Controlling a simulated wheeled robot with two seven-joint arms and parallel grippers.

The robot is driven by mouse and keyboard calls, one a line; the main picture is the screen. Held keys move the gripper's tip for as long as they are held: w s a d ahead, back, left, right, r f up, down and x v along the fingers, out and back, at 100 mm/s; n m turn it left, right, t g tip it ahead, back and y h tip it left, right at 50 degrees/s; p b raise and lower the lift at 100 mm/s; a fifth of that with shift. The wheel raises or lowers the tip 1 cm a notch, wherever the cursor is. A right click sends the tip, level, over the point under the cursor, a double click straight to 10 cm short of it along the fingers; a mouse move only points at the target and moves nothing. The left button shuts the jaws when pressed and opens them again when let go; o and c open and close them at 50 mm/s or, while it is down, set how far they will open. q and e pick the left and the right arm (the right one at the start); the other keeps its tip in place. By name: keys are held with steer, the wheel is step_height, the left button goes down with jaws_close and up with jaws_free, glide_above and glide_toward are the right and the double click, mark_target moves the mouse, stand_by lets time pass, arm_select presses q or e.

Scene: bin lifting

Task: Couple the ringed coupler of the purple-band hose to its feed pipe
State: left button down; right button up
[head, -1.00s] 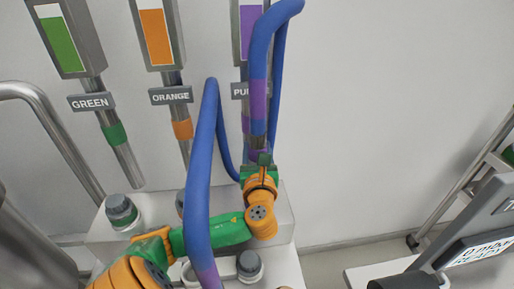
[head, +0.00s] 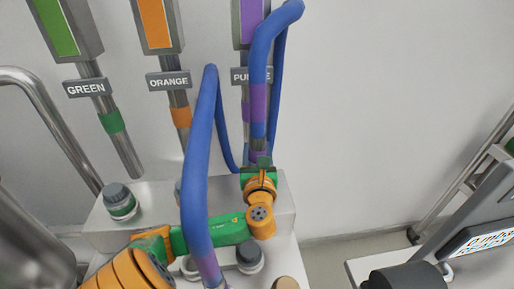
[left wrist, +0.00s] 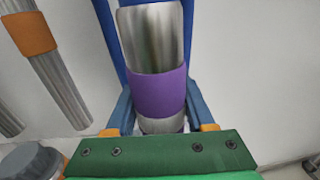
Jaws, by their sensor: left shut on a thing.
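My left gripper (head: 259,168) is shut on the metal coupler (head: 258,143) with a purple band (head: 257,156), at an end of the blue hose (head: 262,55). In the left wrist view the metal coupler (left wrist: 152,40) and its purple band (left wrist: 158,95) stand between the fingers. The hose rises from it and bends over. The purple feed pipe (head: 245,95) hangs behind, partly hidden by the hose. Whether coupler and pipe touch cannot be told. Another blue hose length (head: 199,150) with a purple band (head: 207,267) crosses in front of my left arm. My right gripper is out of view.
The green pipe (head: 126,155) and orange pipe (head: 178,98) hang to the left. Grey caps (head: 120,198) (head: 249,256) stand around the pale bench (head: 285,205). A metal rail (head: 50,120) is at left, a display (head: 484,240) at lower right. The wall area right of the hose is clear.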

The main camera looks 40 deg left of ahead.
arm_select(q)
steer(key=shift+f, duration=0.2)
steer(key=shift+f, duration=0.4)
steer(key=shift+f, duration=0.1)
stand_by(0.4)
steer(key=shift+f, duration=0.45)
stand_by(0.4)
jaws_free()
steer(key=shift+f, duration=0.1)
step_height(320, 180, up, 3)
steer(key=p, duration=0.3)
step_height(320, 180, up, 2)
steer(key=shift+p, duration=0.4)
step_height(320, 180, up, 7)
